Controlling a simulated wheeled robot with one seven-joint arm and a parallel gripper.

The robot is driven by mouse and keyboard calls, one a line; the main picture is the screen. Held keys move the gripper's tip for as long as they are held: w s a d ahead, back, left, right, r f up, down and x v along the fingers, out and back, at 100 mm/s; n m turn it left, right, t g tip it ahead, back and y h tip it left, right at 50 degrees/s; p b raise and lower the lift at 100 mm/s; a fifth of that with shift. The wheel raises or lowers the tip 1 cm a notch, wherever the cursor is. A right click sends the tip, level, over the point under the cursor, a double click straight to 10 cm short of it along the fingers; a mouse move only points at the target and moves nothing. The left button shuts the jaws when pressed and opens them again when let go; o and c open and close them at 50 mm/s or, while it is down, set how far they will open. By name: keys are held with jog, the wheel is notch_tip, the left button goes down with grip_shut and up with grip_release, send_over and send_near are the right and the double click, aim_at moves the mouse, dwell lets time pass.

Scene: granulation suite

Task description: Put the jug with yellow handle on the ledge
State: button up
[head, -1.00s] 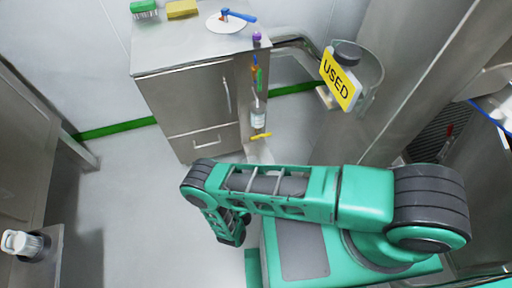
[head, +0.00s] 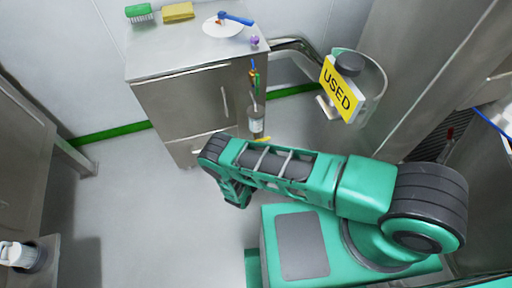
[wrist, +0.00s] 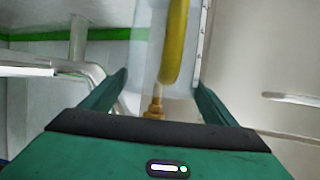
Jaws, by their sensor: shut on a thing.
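In the wrist view my gripper (wrist: 161,79) has its two green fingers on either side of a clear, see-through jug (wrist: 148,45) and is shut on it. The jug's yellow handle (wrist: 174,45) runs upright, slightly tilted, between the fingers. The jug's top is cut off by the frame.
A white-capped container (head: 22,255) stands on that ledge. A steel cabinet (head: 185,110) holds a green brush (head: 139,12), a yellow sponge (head: 178,11) and a blue-handled tool (head: 237,18). A yellow USED sign (head: 341,90) hangs at right. The floor at left is clear.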

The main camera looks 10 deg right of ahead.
jog(key=shift+w+d+f, duration=0.1)
jog(key=shift+w+f, duration=0.5)
jog(key=shift+f, duration=0.3)
jog(key=shift+w+d+f, duration=0.1)
jog(key=shift+w+f, duration=0.5)
jog(key=shift+f, duration=0.25)
jog(key=o, duration=1.6)
jog(key=v, duration=1.2)
